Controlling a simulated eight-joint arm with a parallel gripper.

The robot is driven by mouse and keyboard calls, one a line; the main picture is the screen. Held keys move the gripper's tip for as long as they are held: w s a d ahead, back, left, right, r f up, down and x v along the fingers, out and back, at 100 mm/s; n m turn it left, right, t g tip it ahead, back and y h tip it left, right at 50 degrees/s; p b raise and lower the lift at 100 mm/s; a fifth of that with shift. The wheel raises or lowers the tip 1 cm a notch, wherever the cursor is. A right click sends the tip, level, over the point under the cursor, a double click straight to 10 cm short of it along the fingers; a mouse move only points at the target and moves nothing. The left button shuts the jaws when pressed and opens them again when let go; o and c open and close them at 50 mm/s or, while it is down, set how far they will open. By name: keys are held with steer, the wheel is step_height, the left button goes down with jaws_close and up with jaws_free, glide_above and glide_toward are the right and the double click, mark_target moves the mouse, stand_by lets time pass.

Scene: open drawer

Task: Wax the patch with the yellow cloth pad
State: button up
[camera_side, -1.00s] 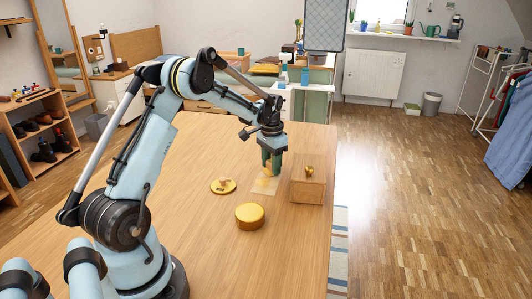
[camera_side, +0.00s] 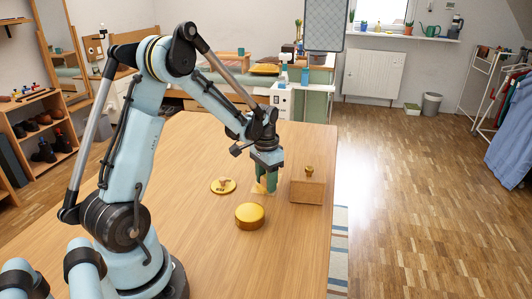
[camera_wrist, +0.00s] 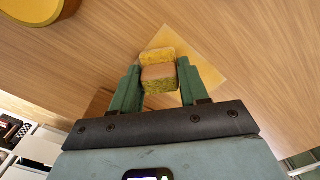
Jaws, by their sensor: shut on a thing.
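My gripper (camera_side: 266,185) points down over the table and is shut on the yellow cloth pad. In the wrist view, the pad (camera_wrist: 158,56) shows between the green fingertips (camera_wrist: 158,76), with a tan block-like part nearer the camera. The patch (camera_wrist: 204,66) is a pale yellow square on the wood, lying under and around the pad. In the side view the fingers hide much of the patch. The pad is at or very close to the patch; I cannot tell whether it touches.
A round golden tin (camera_side: 249,217) stands nearer the camera, and a flat yellow disc with a small knob (camera_side: 223,186) lies left of the gripper.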

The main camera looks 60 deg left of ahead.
steer(key=shift+s+d, duration=0.9)
steer(key=shift+w+a, duration=3.8)
steer(key=shift+w+a+r, duration=0.1)
steer(key=shift+w+a, duration=0.1)
step_height(320, 180, up, 8)
steer(key=shift+d, duration=0.1)
